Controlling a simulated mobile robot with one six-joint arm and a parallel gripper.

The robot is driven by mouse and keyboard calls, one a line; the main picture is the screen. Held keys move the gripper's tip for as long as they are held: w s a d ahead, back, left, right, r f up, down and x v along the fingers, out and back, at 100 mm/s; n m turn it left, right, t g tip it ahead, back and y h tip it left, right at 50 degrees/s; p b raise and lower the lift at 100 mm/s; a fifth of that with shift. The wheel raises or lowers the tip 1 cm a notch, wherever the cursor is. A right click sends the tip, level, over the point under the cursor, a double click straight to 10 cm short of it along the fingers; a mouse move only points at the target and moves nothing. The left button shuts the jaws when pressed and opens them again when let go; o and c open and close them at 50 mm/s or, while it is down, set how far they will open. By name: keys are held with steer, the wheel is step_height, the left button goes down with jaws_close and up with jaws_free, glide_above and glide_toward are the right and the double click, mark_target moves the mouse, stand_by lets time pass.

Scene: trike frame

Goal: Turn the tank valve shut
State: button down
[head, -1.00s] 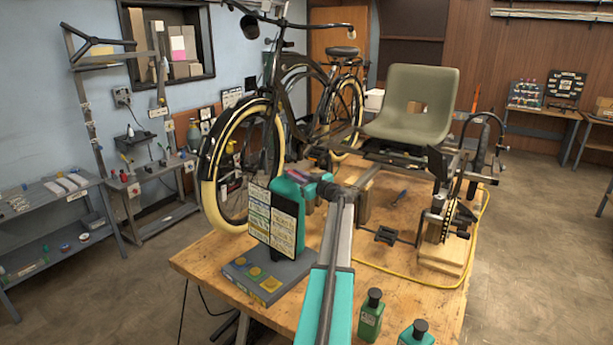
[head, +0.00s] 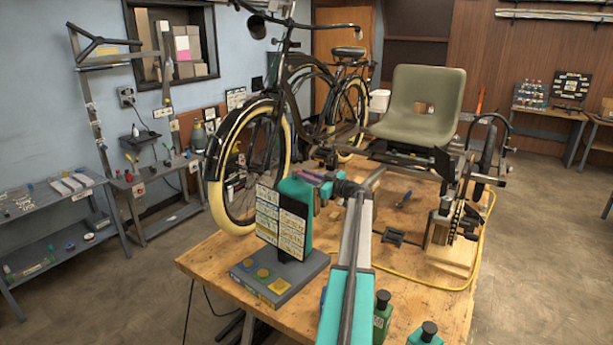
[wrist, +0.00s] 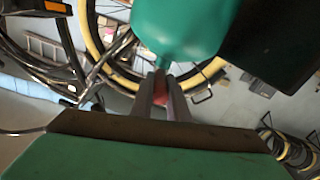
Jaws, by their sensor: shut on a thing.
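A teal tank (head: 307,238) stands behind the white-and-dark card board on the table, partly hidden by it. In the wrist view the tank's rounded body (wrist: 180,32) narrows to a neck pointing down the picture, towards my jaws. My gripper (wrist: 159,92) is shut on a small red valve knob (wrist: 159,98) at that neck. The fingers cover most of the knob, so its turn angle cannot be told. In the head view the jaws are small and dark beside the tank's top, at the end of my arm.
A card board (head: 280,222) on a grey base with coloured buttons stands close against the tank. Green bottles (head: 382,315) stand near the front table edge. A bicycle (head: 250,165) is behind the tank; a seat frame (head: 415,105) is to the right.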

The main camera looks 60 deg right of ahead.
steer(key=c, duration=1.7)
jaws_free()
steer(key=shift+d, duration=0.1)
steer(key=shift+w, duration=0.1)
steer(key=shift+s+a+b, duration=0.25)
steer(key=shift+s+b, duration=0.65)
steer(key=shift+s, duration=1.4)
steer(key=shift+s+a+b, duration=0.3)
steer(key=shift+s+b, duration=0.6)
steer(key=shift+s, duration=1.35)
steer(key=shift+s+a+b, duration=0.25)
steer(key=shift+s+b, duration=0.65)
steer(key=shift+s, duration=1.4)
